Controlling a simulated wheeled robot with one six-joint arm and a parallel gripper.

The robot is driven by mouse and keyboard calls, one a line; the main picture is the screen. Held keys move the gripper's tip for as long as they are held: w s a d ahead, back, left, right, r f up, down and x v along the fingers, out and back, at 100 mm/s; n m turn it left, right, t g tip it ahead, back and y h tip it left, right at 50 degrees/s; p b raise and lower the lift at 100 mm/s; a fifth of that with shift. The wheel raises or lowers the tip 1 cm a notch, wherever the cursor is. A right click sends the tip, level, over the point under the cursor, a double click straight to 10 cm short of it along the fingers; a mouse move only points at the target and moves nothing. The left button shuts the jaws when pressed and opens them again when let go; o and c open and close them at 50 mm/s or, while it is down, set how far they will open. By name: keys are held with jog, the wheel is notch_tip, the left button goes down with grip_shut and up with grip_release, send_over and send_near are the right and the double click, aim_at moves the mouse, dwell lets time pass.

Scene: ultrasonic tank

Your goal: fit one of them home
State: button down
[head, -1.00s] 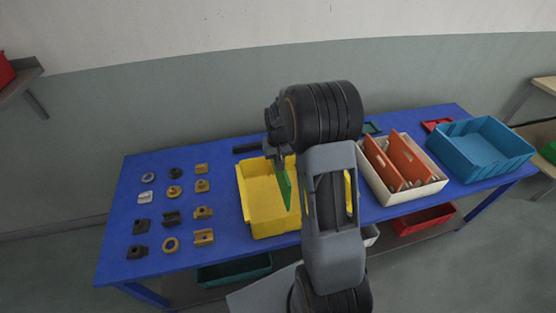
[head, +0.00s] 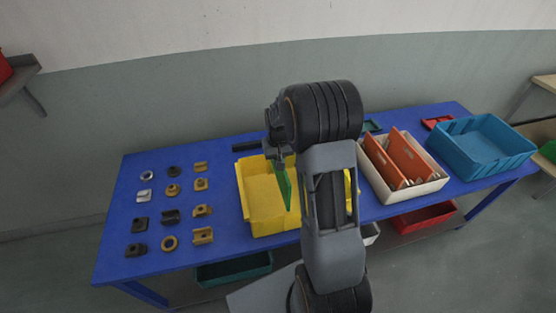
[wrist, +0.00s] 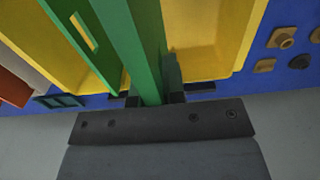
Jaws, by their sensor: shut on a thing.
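My gripper (wrist: 151,88) is shut on a green panel (wrist: 146,45) and holds it upright over the yellow bin (wrist: 205,65). In the head view, this held panel (head: 284,188) hangs edge-down at the bin (head: 262,218), left of my arm. How far its lower edge reaches into the bin cannot be told. A second green panel (wrist: 72,38) with a long slot stands tilted beside it in the wrist view, apart from the held one. My arm hides that second panel and much of the bin's right side in the head view.
A white box (head: 425,187) with orange panels (head: 405,160) stands right of the bin, and a blue crate (head: 444,160) beyond it. Rows of small parts (head: 172,190) lie on the left of the blue table (head: 130,185). Clear table lies between parts and bin.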

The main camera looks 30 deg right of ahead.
notch_tip(320, 180, down, 13)
jog(key=b, duration=0.9)
jog(key=shift+r, duration=0.15)
dwell(2.0)
jog(key=c, duration=1.1)
grip_release()
jog(key=shift+r, duration=0.1)
notch_tip(320, 180, up, 14)
jog(key=shift+f, duration=0.15)
jog(key=shift+w, duration=0.1)
jog(key=s+f, duration=0.1)
jog(key=s+a+f, duration=0.1)
jog(key=s, duration=0.1)
jog(key=shift+s+a+r+n+t, duration=0.55)
jog(key=shift+s+a+r, duration=0.8)
jog(key=shift+s, duration=1.3)
jog(key=shift+s+a+r+n+t, duration=0.3)
jog(key=shift+s+a+r+t, duration=0.5)
jog(key=shift+s+a, duration=1.35)
jog(key=shift+s+a+r+n+t, duration=0.45)
jog(key=shift+s+a+r, duration=0.75)
jog(key=shift+s, duration=1.9)
